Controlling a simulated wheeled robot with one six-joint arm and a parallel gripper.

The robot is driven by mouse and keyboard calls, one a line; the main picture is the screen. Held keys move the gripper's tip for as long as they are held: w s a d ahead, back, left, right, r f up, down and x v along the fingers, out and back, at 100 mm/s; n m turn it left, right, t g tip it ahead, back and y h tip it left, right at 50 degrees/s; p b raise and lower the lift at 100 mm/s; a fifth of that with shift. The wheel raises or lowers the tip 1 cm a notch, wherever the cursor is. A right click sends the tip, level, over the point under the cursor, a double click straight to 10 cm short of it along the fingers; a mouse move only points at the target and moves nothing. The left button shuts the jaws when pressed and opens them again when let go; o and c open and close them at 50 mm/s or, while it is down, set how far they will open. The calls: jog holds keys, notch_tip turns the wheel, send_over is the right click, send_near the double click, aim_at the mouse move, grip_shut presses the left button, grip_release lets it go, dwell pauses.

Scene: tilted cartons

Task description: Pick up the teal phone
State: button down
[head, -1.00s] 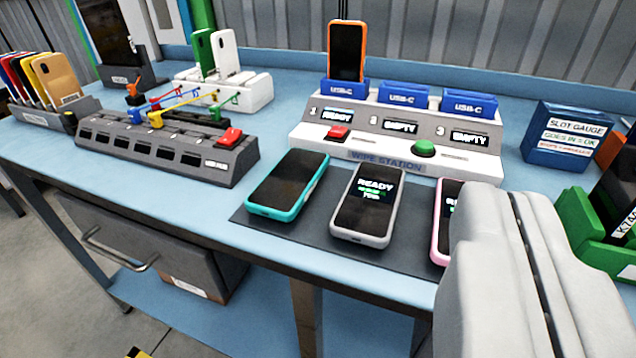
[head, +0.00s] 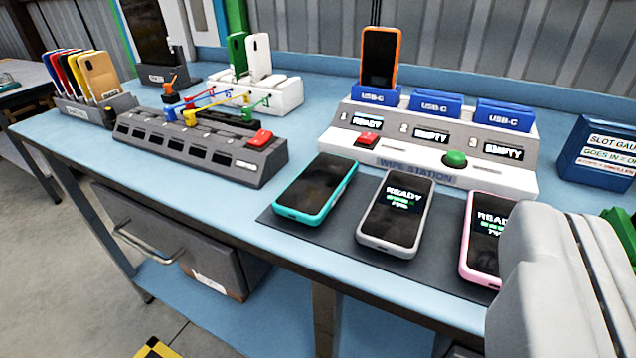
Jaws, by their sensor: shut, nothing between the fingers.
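The teal phone (head: 316,188) lies face up on a dark mat (head: 290,226) near the table's front edge. Its screen is dark, and it is the leftmost of three phones on the mat. A grey phone (head: 396,213) and a pink phone (head: 486,236), both with lit READY screens, lie to its right. My gripper (head: 590,290) shows large and grey at the lower right, in front of the mat's right end. It is shut and empty, well to the right of the teal phone. It hides part of the pink phone.
The wipe station (head: 440,165) stands behind the phones, with an orange phone (head: 380,58) upright in its first slot. A grey slotted block (head: 190,146) with a red switch stands to the left. A blue slot gauge box (head: 600,155) is at right.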

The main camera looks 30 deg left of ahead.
jog(key=c, duration=2.1)
grip_release()
jog(key=o, duration=0.7)
jog(key=shift+w+a+r, duration=0.15)
jog(key=shift+w, duration=0.25)
jog(key=o, duration=1.1)
jog(key=w+g, duration=0.1)
jog(key=w+a+g, duration=0.1)
jog(key=w, duration=0.1)
jog(key=w+r, duration=0.1)
jog(key=w, duration=0.1)
jog(key=shift+a+g+y, duration=0.3)
jog(key=shift+g+y, duration=0.1)
jog(key=shift+o, duration=0.5)
jog(key=w+a+g, duration=0.4)
jog(key=w+g, duration=0.1)
jog(key=w, duration=0.2)
jog(key=shift+w+a+r+y, duration=0.15)
jog(key=shift+w+y, duration=0.15)
jog(key=shift+w, duration=0.1)
jog(key=g+h, duration=0.1)
jog(key=g, duration=0.9)
send_over(319, 179)
jog(key=f, duration=1.3)
jog(key=shift+s, duration=0.25)
jog(key=shift+w+f, duration=0.2)
jog(key=shift+f, duration=2.55)
